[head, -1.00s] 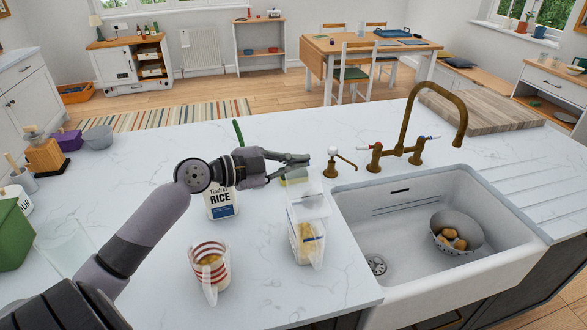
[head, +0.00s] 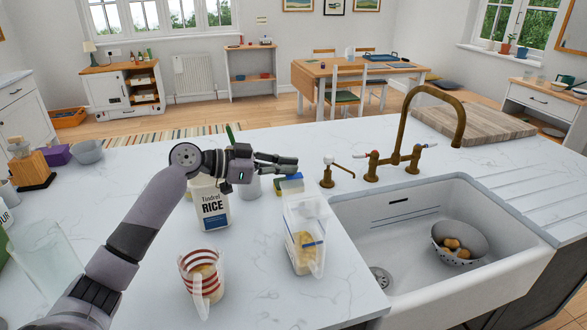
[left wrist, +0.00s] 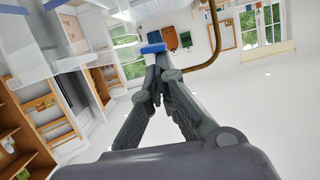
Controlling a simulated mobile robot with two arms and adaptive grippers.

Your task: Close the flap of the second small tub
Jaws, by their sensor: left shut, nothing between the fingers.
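A clear small tub (head: 304,255) with yellowish contents and a blue stripe stands on the white counter, left of the sink. A clear panel (head: 303,208) shows at its upper back; it looks raised, but its see-through edges are hard to read. I cannot tell if this is the second tub. My left gripper (head: 296,165) is shut and empty, above and behind the tub, apart from it. Its closed fingers (left wrist: 153,82) also show in the left wrist view. My right gripper is out of view.
A rice package (head: 212,208) stands under my left arm, with a sponge (head: 290,184) behind the tub. A striped jug (head: 203,284) is front left. The brass tap (head: 372,165) and sink (head: 410,262) are to the right. The front-middle counter is clear.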

